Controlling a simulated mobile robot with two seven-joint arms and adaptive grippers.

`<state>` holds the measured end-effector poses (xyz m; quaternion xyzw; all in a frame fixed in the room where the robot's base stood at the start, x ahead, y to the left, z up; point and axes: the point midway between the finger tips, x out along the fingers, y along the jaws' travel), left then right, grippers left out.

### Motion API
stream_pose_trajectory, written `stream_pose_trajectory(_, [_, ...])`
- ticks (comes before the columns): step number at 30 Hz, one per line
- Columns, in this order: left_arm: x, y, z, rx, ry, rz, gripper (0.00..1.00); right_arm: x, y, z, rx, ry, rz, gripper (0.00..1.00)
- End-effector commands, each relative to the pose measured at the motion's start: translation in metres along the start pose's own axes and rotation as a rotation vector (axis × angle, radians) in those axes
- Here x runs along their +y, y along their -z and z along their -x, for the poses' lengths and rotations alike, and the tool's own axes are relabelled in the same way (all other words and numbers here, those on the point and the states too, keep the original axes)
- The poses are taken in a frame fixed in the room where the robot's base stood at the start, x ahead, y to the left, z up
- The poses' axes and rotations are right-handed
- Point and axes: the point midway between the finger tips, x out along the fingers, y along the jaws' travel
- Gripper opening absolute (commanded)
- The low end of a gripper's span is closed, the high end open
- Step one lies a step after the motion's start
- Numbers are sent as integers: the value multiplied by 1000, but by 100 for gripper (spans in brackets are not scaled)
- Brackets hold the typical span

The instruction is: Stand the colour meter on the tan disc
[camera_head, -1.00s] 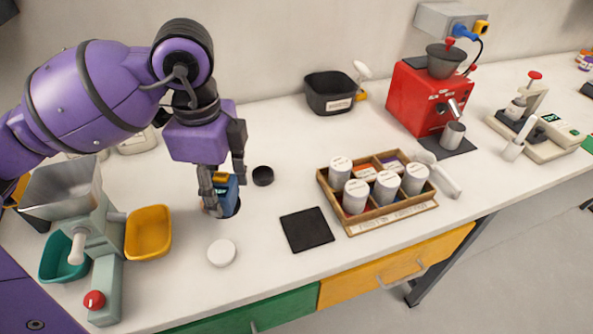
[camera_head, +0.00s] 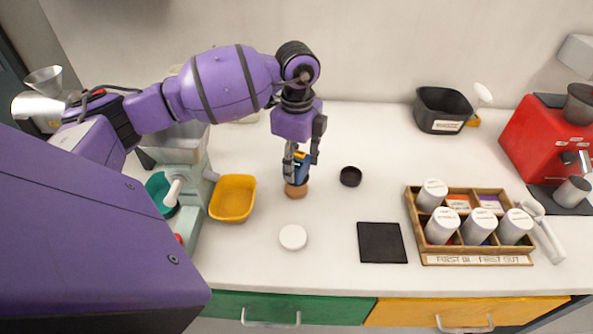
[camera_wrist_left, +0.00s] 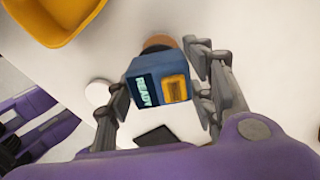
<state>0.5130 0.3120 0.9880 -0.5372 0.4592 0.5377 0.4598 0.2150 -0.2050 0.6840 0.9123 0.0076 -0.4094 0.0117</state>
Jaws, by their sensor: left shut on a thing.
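The colour meter (camera_head: 302,162) is a small blue device with a yellow part. In the left wrist view, the meter (camera_wrist_left: 158,82) shows a lit screen reading READY. My left gripper (camera_head: 301,170) is shut on it, with a finger on either side, and points down. The tan disc (camera_head: 296,192) lies on the bench directly below the meter; the disc's edge also shows behind the meter in the left wrist view (camera_wrist_left: 160,41). The meter looks roughly upright. Whether its base touches the disc cannot be told. My right gripper is not in view.
A black round cap (camera_head: 351,176) lies right of the disc, a white disc (camera_head: 293,237) in front. A yellow tray (camera_head: 233,198) stands left. A black square mat (camera_head: 382,242) and a wooden rack (camera_head: 477,260) of white jars are further right.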

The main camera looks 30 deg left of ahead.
Motion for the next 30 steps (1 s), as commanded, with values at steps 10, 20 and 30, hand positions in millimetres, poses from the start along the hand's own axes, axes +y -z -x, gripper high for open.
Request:
stream_pose_trajectory(10, [-4,-3,-36,0,1,0,3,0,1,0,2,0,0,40])
stream_pose_trajectory(20, [-4,-3,-40,0,1,0,3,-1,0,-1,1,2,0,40])
stream_pose_trajectory(30, [-3,-3,-40,0,0,0,68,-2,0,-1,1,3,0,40])
